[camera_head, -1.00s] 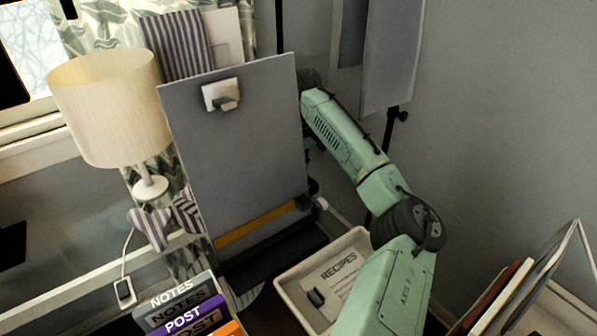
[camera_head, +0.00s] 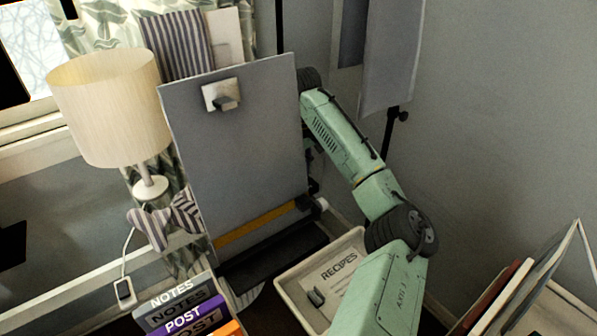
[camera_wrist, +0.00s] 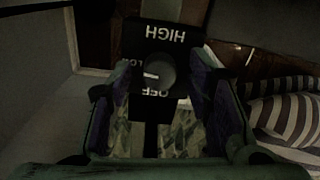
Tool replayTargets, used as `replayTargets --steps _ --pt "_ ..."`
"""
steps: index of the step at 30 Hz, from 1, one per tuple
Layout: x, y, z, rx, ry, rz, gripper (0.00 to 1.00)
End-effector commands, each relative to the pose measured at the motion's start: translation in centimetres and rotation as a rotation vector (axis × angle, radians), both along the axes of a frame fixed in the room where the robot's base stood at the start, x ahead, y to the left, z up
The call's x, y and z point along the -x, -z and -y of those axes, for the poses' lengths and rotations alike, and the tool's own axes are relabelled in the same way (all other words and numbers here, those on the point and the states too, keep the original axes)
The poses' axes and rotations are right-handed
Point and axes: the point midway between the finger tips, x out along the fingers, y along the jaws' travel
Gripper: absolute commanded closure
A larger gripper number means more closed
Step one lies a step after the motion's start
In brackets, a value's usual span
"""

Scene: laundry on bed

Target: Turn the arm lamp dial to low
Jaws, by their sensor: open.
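In the wrist view, a dark round dial (camera_wrist: 161,72) sits on a black plate (camera_wrist: 135,37) lettered HIGH, LOW and OFF, seen upside down. A short white mark shows at the dial's left side, on the side where LOW is printed. My gripper (camera_wrist: 160,88) is open, with one purple-padded finger on each side of the dial. I cannot tell whether either finger touches it. In the head view, my gripper and the dial are hidden behind a tall grey board.
The tall grey board (camera_head: 240,150) with a clip stands before my arm. A cream-shaded lamp (camera_head: 105,105) stands left. A RECIPES tray (camera_head: 292,293) and lettered boxes (camera_head: 178,303) are below. Striped cloth (camera_wrist: 290,115) lies at right in the wrist view.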

Motion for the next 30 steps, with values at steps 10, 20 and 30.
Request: replayTargets --steps 10,20,30 --pt "-0.1 -1.1 0.1 0.002 0.001 0.002 0.54" --pt "-0.2 -7.8 0.2 0.004 0.002 0.004 0.54" --pt "-0.2 -11.8 0.2 0.001 0.000 -0.001 0.54"
